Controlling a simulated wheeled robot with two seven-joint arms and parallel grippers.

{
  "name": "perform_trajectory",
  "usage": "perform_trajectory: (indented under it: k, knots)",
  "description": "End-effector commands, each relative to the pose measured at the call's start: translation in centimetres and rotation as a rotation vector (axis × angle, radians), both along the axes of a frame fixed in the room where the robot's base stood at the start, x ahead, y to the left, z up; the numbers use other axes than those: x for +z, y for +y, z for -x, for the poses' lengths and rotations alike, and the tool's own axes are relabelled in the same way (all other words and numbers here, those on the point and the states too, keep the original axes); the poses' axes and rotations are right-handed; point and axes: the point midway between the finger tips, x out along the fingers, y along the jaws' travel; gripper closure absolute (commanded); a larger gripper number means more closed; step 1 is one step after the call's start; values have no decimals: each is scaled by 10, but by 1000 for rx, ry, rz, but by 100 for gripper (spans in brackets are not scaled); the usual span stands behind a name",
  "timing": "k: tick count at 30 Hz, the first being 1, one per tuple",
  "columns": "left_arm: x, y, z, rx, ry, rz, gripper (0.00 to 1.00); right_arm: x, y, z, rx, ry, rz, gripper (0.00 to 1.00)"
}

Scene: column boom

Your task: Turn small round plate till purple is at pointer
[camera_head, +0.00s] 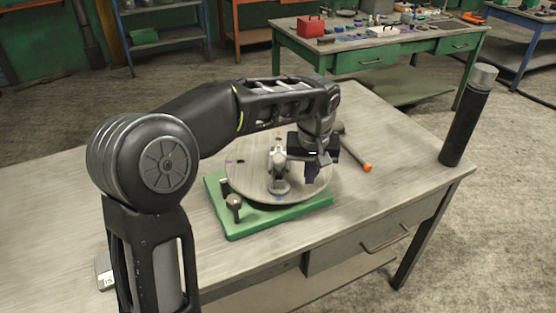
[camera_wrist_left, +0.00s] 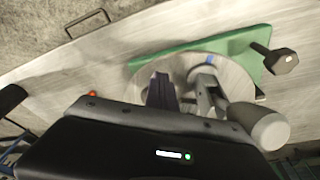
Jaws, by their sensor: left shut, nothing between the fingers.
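The small round plate (camera_head: 250,178) lies flat on a green base (camera_head: 230,228) on the bench. A blue mark (camera_head: 278,198) shows at its near rim, and in the wrist view (camera_wrist_left: 210,60). A small dark, perhaps purple, mark (camera_head: 229,162) is at its far left rim. A grey upright fitting (camera_head: 279,175) with a rounded top stands over the plate. A dark knobbed piece (camera_head: 234,203) sits on the base's left corner; I cannot tell whether it is the pointer. My left gripper (camera_head: 312,175) points down over the plate's right side, shut and empty. My right gripper is out of view.
An orange-ended hammer-like tool (camera_head: 356,152) lies behind the plate. A black cylinder with a grey top (camera_head: 466,120) stands at the bench's right corner. A small grey object (camera_head: 104,271) lies at the front left. The bench's left side is mostly clear.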

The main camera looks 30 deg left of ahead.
Motion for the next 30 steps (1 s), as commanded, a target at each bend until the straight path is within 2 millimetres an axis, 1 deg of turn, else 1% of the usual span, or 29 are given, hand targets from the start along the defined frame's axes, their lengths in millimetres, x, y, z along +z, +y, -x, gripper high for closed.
perform_trajectory:
  k: [1, 5, 17, 30]
  knots:
    - [1, 6, -1, 9, -5, -7, 100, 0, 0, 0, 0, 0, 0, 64]
    - [1, 8, -2, 13, -4, -9, 100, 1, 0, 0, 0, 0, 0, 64]
    - [1, 5, -17, 17, -7, -14, 100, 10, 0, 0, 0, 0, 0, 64]
    - [1, 5, -19, 18, -7, -14, 100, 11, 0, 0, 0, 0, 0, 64]
